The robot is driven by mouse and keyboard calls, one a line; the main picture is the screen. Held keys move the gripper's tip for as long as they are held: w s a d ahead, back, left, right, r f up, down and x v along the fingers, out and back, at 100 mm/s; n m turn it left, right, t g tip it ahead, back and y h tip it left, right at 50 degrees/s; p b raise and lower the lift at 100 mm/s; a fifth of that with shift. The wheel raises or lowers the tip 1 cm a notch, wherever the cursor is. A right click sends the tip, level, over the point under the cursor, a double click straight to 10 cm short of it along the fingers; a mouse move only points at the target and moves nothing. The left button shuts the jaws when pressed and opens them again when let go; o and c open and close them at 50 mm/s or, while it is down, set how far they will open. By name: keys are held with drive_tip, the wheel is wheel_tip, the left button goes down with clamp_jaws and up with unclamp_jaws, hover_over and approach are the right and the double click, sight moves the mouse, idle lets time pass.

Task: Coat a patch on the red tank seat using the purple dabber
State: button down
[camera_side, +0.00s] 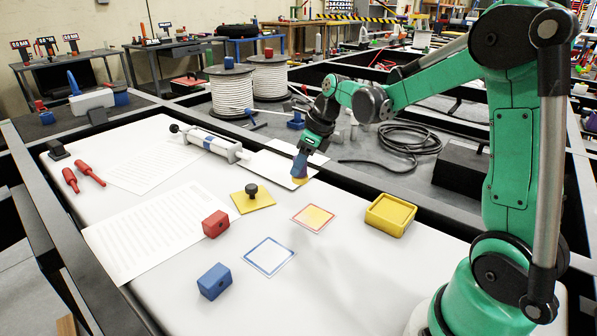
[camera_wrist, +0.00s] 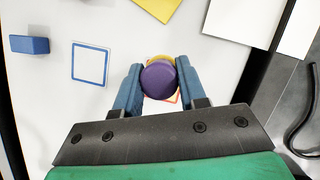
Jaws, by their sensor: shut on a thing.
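My gripper (camera_side: 301,163) points down above the table, its blue fingers shut on the purple dabber (camera_wrist: 160,77). The dabber's purple top faces the wrist camera, and its yellow lower end (camera_side: 300,180) shows in the side view, raised clear of the table.
A yellow block-like tray (camera_side: 390,214) stands right of the red seat. A blue-outlined square (camera_side: 270,256), red block (camera_side: 215,224), blue block (camera_side: 214,281) and yellow plate with black knob (camera_side: 253,198) lie left of it. A grey cylinder tool (camera_side: 211,143) lies farther back.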

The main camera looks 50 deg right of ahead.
sight(300, 184)
drive_tip(key=shift+a+f, duration=0.1)
drive_tip(key=shift+a, duration=0.5)
drive_tip(key=shift+f, duration=3.05)
wheel_tip(300, 184, down, 2)
drive_tip(key=shift+f, duration=0.15)
drive_tip(key=shift+s, duration=1.95)
drive_tip(key=shift+w, duration=1.8)
drive_tip(key=shift+w+r, duration=0.2)
drive_tip(key=shift+r, duration=4.05)
